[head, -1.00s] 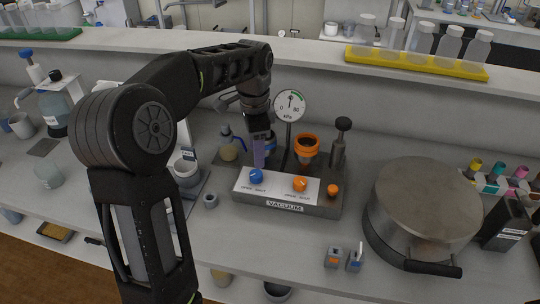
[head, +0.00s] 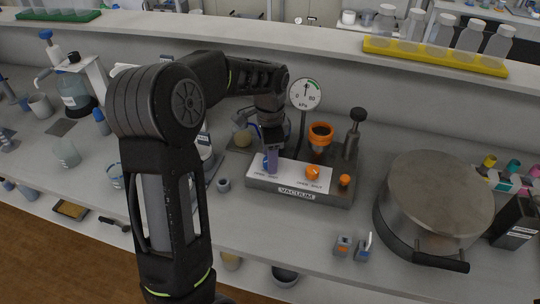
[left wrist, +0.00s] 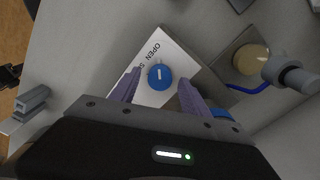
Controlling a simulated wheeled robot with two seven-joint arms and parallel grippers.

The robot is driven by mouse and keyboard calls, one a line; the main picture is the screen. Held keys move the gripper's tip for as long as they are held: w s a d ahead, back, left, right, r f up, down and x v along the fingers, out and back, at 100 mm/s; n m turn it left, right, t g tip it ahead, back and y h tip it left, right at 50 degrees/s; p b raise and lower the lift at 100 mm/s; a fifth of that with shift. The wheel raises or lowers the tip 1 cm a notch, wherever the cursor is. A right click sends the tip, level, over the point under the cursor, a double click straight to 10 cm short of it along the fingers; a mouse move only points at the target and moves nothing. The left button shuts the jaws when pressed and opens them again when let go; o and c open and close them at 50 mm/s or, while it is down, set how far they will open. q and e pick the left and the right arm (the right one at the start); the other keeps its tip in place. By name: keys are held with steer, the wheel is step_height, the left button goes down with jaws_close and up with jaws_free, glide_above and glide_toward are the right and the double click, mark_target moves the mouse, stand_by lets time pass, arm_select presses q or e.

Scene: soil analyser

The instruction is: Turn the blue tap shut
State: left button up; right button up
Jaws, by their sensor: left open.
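The blue tap (head: 265,164) is on the white panel (head: 318,185) of the vacuum unit, left of an orange tap (head: 313,172). My left gripper (head: 272,168) points down over it and hides part of it in the head view. In the left wrist view the blue tap (left wrist: 159,77) shows as a round knob with a short white mark, beside printing that reads OPEN. My open purple fingers (left wrist: 160,82) lie on either side of the knob, with visible gaps. Contact cannot be told. My right gripper is in neither view.
A pressure gauge (head: 305,93) and an orange-rimmed funnel (head: 320,137) stand behind the panel. A flask (left wrist: 250,60) with a blue tube is close to my right-hand finger in the wrist view. A large metal pot (head: 437,195) stands to the right.

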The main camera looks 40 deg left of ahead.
arm_select(q)
steer(key=shift+f, duration=0.3)
jaws_close()
stand_by(0.5)
